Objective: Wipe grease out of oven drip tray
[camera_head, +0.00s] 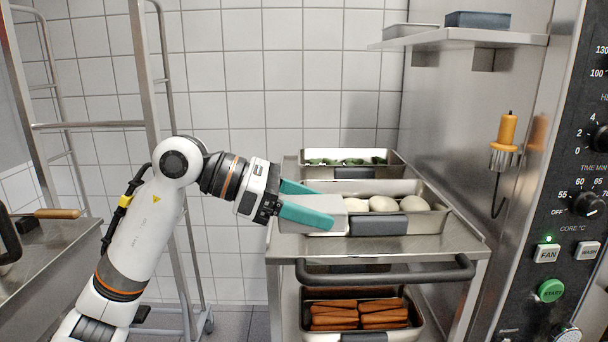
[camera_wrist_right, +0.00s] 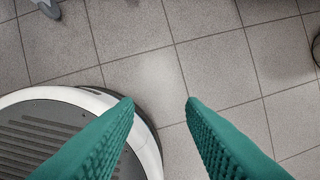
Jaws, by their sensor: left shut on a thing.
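My left gripper (camera_head: 320,207) reaches in from the left over the cart's top, at the left end of a metal pan (camera_head: 441,222) with several pale round pieces in it. Its teal fingers are shut on a pale grey thing (camera_head: 338,221). I cannot tell whether this is a separate item or part of the pan's end. My right gripper (camera_wrist_right: 160,102) is open and empty above the tiled floor. No oven drip tray or cloth can be made out for certain.
The metal cart (camera_head: 410,247) has a dark handle (camera_head: 400,275). A pan with green pieces (camera_head: 384,170) stands behind, and a pan with brown sticks (camera_head: 418,331) below. The oven control panel (camera_head: 570,170) is at right, a rack (camera_head: 150,100) at left, a wall shelf (camera_head: 460,40) above.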

